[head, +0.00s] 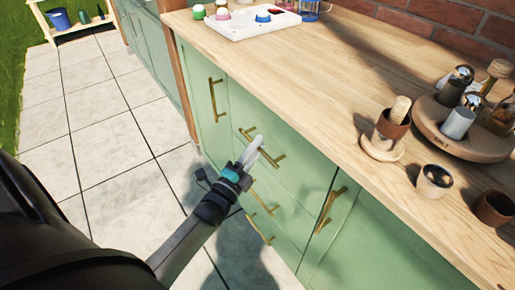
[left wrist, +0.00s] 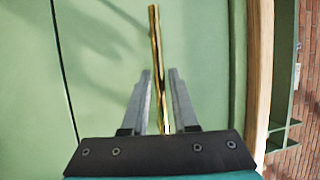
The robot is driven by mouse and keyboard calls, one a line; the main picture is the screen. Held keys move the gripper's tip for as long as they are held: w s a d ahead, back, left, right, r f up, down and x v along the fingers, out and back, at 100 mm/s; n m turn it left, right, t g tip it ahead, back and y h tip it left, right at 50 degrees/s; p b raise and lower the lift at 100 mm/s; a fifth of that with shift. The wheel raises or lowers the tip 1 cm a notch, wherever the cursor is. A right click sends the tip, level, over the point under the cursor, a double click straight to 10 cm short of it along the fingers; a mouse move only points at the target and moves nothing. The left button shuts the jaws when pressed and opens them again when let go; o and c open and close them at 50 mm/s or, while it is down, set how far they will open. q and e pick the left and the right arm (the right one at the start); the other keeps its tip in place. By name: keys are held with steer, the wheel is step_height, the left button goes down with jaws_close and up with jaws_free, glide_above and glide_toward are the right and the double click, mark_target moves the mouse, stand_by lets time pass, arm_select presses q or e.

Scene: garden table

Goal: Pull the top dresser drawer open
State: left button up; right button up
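The green dresser has a top drawer (head: 285,142) whose front sits flush and shut. Its brass bar handle (head: 272,154) shows on both sides of my left gripper in the head view. My left gripper (head: 257,150) is at the middle of this handle, with its pale fingers pointing at the drawer front. In the left wrist view the fingers (left wrist: 159,75) are apart, and the brass handle (left wrist: 156,40) runs lengthwise between them with a small gap on each side. The gripper is open and holds nothing. My right gripper is not in view.
Lower drawer handles (head: 263,199) sit just below my left gripper. Upright door handles (head: 216,100) stand on either side. The wooden countertop (head: 290,65) above carries a wooden caddy (head: 463,140), cups and a white tray (head: 250,22). The paved floor (head: 100,110) at left is clear.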

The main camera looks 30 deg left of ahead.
arm_select(q)
steer(key=shift+w, duration=0.25)
steer(key=shift+c, duration=0.4)
jaws_close()
stand_by(0.9)
